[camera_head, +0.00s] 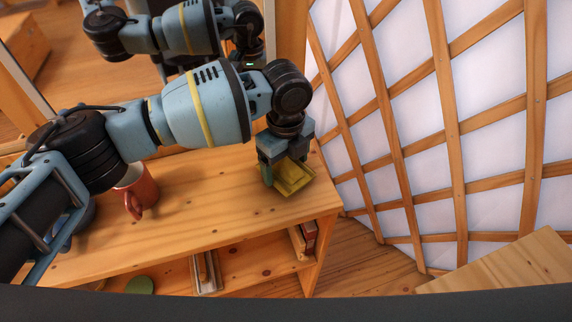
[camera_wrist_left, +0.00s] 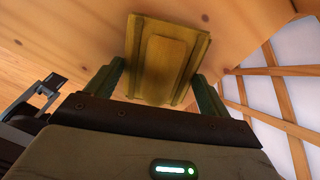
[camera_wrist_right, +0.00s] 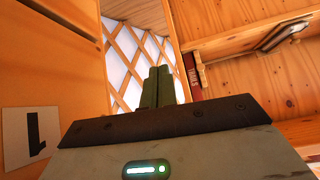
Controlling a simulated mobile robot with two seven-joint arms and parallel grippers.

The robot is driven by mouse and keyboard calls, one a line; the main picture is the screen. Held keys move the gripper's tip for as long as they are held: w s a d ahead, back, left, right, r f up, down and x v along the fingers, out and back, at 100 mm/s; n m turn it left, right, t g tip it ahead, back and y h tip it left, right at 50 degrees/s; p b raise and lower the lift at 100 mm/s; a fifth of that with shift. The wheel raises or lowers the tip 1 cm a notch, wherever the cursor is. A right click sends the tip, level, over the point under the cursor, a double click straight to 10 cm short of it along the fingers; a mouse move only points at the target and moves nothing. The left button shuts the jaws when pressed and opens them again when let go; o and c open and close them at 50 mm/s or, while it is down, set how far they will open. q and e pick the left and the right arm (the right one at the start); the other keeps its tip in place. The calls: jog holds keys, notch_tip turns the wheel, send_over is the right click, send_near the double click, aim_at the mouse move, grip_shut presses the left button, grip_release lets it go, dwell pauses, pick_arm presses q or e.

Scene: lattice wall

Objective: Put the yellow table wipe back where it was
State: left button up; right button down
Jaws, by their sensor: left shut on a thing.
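The yellow table wipe (camera_head: 293,178) is a flat yellow block with a raised middle. It is between the fingers of my left gripper (camera_head: 283,163), over the right end of the wooden shelf top. In the left wrist view the wipe (camera_wrist_left: 165,60) sits between the two green fingers (camera_wrist_left: 160,85), which are shut on it. I cannot tell whether its underside touches the wood. My right gripper (camera_wrist_right: 158,86) shows only in the right wrist view, with its fingers together and nothing between them.
A red mug (camera_head: 140,192) stands on the shelf top (camera_head: 215,195), left of the wipe. A red book (camera_head: 309,237) and a framed item (camera_head: 206,272) are on the lower shelf. The lattice wall (camera_head: 440,110) rises at the right. A card marked 1 (camera_wrist_right: 30,135) shows near my right gripper.

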aim_at(286, 160)
pick_arm(q)
jog(key=shift+f, duration=0.6)
jog(key=shift+f, duration=0.1)
jog(key=o, duration=1)
notch_tip(286, 160, up, 11)
jog(key=shift+f, duration=0.2)
jog(key=shift+r, duration=0.8)
jog(key=shift+s+f, duration=0.1)
